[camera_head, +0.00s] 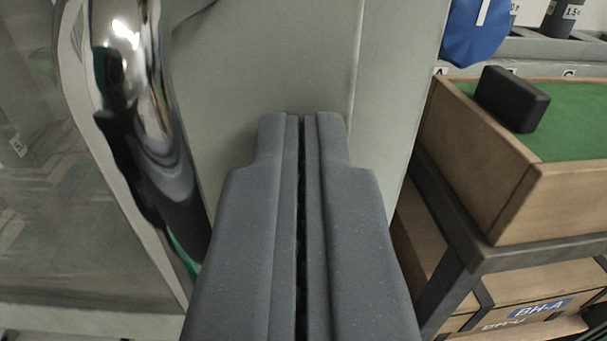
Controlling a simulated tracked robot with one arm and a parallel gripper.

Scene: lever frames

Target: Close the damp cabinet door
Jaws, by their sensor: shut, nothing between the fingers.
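The damp cabinet's pale grey-green panel (250,70) fills the middle of the view, with a thin vertical seam (357,60) right of centre. A shiny chrome handle (128,90) runs down its left part. Left of the handle is a dark, reflective glass pane (50,190) in a light frame, which looks like part of the door. I cannot tell how far the door stands open. My gripper (302,122) is shut and empty, pointing at the panel to the right of the handle. Whether the fingertips touch the panel is unclear. The gripper hides the panel's lower middle.
On the right, close to the panel, stands a wooden tray (480,160) with a green lining, on a dark metal frame (460,250). A black block (511,98) sits in it. A blue object (472,35) hangs behind. Labelled wooden boxes (540,295) sit below.

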